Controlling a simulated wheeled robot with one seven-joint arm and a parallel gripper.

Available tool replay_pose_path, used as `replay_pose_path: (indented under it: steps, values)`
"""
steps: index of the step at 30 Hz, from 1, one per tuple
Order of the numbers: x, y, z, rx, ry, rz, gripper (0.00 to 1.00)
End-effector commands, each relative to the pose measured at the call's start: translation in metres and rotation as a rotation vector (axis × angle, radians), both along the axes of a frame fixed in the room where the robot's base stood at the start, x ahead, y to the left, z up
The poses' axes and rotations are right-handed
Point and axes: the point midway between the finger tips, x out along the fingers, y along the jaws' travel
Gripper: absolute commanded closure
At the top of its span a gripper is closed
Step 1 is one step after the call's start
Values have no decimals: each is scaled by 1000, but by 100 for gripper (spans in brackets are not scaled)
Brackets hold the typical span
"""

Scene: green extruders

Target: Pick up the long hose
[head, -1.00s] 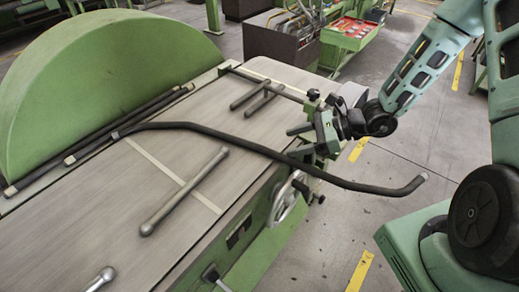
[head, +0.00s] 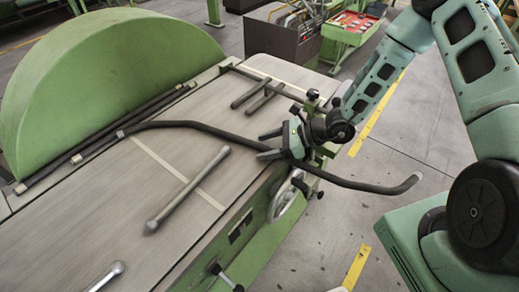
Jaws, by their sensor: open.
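The long black hose (head: 220,133) lies across the grey machine table. Its left end, with a metal tip, rests near the back edge by the green half disc. Its right part passes under or beside my gripper and sticks out past the table's front edge over the floor, ending in a metal tip. My gripper (head: 268,144) is open above the table's right front edge, its fingers pointing left. The hose runs close to the fingers; I cannot tell whether it lies between them or touches them. Part of the hose there is hidden by the gripper.
A metal bar (head: 188,190) lies on the table (head: 95,220) in front of the hose. Short dark rods (head: 262,95) lie behind my gripper. A handwheel (head: 287,205) is on the table's front side. A red tray (head: 357,22) stands beyond.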

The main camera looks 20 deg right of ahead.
Motion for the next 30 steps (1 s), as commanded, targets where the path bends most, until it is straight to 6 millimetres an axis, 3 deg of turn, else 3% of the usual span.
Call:
replay_pose_path:
  steps: [1,6,7,22,30]
  values:
    - [0,0,0,0,0,0,50]
    - [0,0,0,0,0,0,97]
    - [0,0,0,0,0,0,100]
    - [1,-2,1,-4,-1,-3,100]
    - [1,-1,24,-1,-3,0,100]
